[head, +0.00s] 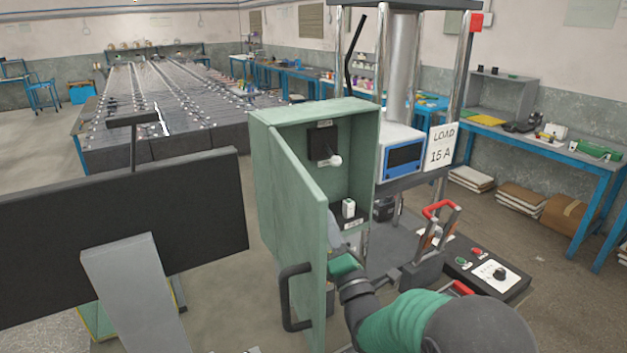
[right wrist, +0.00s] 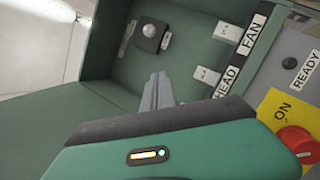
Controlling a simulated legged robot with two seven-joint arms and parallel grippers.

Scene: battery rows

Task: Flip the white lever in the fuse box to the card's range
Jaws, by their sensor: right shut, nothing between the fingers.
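The green fuse box (head: 262,125) stands with its door (head: 300,215) swung open toward me. On its back wall is a black block (head: 318,137) with a white round-ended lever (head: 335,161). The lever also shows, nearly end-on, in the right wrist view (right wrist: 149,31). A white switch (head: 348,208) sits lower in the box; the wrist view shows two, labelled FAN (right wrist: 229,32) and HEAD (right wrist: 207,75). The card (head: 441,147) reads LOAD 15 A. My right gripper (right wrist: 160,78) is shut and empty, inside the box opening, apart from the lever. My left gripper is out of view.
The box door and its black handle (head: 287,300) stand left of my right arm. A panel with a red knob (right wrist: 296,140) marked ON adjoins the box. A dark screen (head: 120,235) blocks the left.

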